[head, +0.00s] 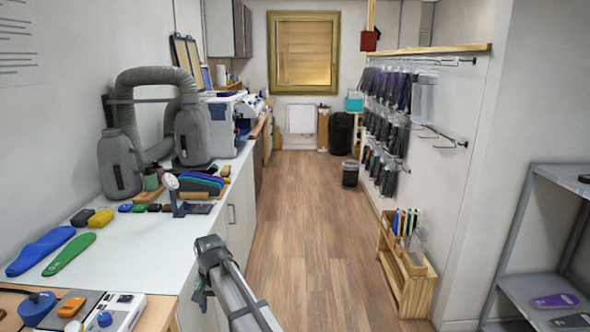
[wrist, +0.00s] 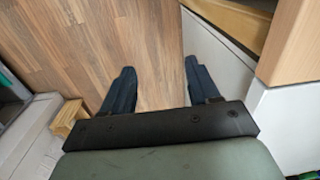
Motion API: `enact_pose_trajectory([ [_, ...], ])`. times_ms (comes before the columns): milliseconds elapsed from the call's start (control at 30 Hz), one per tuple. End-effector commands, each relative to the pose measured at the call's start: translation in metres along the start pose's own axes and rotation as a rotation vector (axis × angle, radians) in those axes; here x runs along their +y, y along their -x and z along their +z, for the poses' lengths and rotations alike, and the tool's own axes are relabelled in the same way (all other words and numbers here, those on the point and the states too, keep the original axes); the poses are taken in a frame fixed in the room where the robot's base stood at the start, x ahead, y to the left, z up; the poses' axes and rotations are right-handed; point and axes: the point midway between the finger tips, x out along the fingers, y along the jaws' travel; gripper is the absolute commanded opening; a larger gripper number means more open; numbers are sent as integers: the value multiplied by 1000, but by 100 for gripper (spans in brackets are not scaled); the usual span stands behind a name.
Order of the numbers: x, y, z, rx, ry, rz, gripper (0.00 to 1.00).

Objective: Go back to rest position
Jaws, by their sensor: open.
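My gripper shows in the wrist view (wrist: 157,88) with its two dark fingers spread apart and nothing between them. It is over the wooden floor (wrist: 120,30), beside white cabinet fronts on the right of that view. In the head view my arm reaches up from the bottom middle, in the aisle just right of the white counter (head: 135,240). The fingertips cannot be made out clearly there. A blue insole (head: 42,250) and a green insole (head: 69,254) lie on the counter at the left, apart from my arm.
A wooden rack (head: 407,270) stands on the floor at the right, below hanging packets (head: 385,125). A grey shelf (head: 545,240) is at the far right. Grey hose equipment (head: 120,163) and a small stand (head: 180,198) are on the counter. The aisle floor (head: 310,220) is clear.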

Motion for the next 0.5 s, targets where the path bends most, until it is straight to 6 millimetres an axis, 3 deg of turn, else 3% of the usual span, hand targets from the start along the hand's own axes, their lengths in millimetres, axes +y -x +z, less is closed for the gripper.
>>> enact_pose_trajectory([
  [33, 31, -18, 3, -3, -9, 4, 60],
  [100, 65, -39, 2, -2, -12, 6, 60],
  [267, 143, -84, 9, -1, -19, 12, 60],
  [500, 251, -141, 40, -1, -29, 20, 60],
])
